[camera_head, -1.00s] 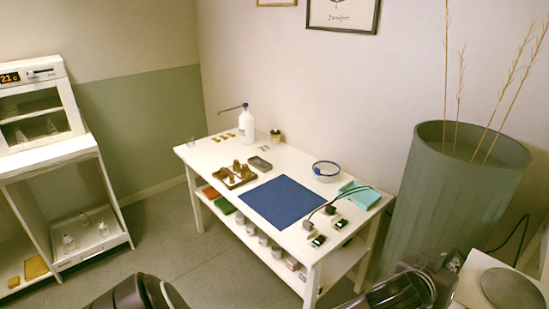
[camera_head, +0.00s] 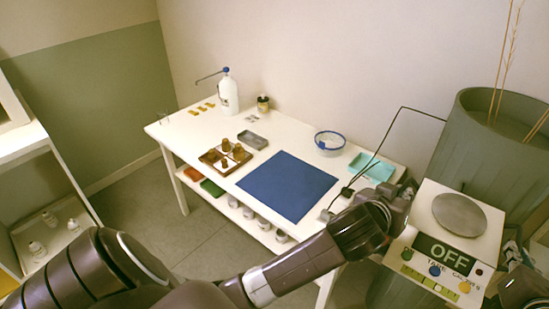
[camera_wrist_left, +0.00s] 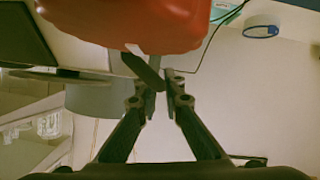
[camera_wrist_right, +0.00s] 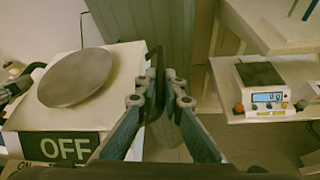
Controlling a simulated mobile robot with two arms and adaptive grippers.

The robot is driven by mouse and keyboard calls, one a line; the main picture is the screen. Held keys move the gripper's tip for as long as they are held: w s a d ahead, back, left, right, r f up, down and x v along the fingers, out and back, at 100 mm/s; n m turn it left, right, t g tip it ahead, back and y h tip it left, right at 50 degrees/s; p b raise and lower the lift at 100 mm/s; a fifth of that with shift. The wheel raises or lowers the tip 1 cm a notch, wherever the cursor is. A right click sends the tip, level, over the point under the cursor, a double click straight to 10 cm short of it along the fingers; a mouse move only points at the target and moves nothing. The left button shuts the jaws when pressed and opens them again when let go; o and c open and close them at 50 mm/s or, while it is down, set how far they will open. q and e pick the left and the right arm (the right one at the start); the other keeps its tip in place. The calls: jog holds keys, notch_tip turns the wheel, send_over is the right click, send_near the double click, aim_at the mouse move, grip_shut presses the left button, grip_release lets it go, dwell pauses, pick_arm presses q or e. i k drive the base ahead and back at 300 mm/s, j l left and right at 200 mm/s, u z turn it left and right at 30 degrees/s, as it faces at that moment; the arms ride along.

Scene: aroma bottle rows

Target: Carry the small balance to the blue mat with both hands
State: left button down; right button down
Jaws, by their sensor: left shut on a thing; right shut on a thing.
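The small balance (camera_head: 408,254), white with a round grey pan (camera_head: 459,214) and an OFF panel, is at the right of the head view, in front of the table. My left gripper (camera_head: 398,208) is at its left side and shut on it. My right gripper (camera_head: 512,262), partly cut off and dark, is at its right side and shut on it. The right wrist view shows the fingers (camera_wrist_right: 160,72) at the balance's edge (camera_wrist_right: 125,60). The blue mat (camera_head: 289,187) lies bare on the table, left of the balance.
A tall green planter (camera_head: 480,130) stands behind the balance. A red object (camera_wrist_left: 125,22) crosses the left wrist view.

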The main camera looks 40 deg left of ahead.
aim_at(288, 181)
jog(key=i+j, duration=0.1)
jog(key=j, duration=1)
jog(key=i+j, duration=0.15)
jog(key=j, duration=0.4)
jog(key=i+j, duration=0.1)
jog(key=j, duration=1)
jog(key=i, duration=0.05)
